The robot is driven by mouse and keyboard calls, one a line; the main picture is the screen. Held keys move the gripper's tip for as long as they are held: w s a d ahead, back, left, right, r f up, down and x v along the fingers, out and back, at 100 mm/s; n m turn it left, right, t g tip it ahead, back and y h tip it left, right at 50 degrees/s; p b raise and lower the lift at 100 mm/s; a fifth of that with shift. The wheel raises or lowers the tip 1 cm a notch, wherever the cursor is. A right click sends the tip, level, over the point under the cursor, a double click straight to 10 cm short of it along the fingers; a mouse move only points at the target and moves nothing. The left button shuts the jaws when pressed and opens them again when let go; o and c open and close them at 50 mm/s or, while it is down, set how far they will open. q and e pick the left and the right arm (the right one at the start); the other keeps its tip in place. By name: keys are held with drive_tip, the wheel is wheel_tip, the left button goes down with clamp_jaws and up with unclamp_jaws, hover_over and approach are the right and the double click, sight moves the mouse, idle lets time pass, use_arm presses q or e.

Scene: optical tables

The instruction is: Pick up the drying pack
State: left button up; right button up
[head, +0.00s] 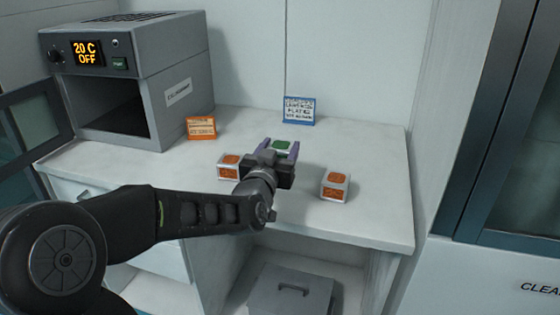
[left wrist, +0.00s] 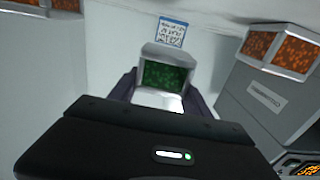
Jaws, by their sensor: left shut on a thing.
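A small white pack with a green top (head: 281,145) is between the purple fingers of my left gripper (head: 277,152), over the bench. In the left wrist view the pack's green window (left wrist: 165,76) faces the camera, with a dark purple finger at each side. My left gripper is shut on this pack, and the gripper body hides its lower part. I cannot tell whether the pack touches the bench. Two similar white packs with orange tops stand on the bench, one to the left of the gripper (head: 229,166) and one to the right (head: 335,186). My right gripper is not in view.
A grey oven (head: 178,96) with an open door and a display reading "20 C OFF" stands at the left of the bench (head: 375,150). An orange sign (head: 201,128) and a blue sign (head: 299,110) stand on the bench. A grey lidded bin (head: 291,291) sits below.

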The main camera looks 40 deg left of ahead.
sight(280, 147)
use_arm(q)
wheel_tip(280, 147, up, 4)
drive_tip(key=shift+r+p, duration=0.1)
drive_tip(key=shift+p, duration=0.2)
idle(0.7)
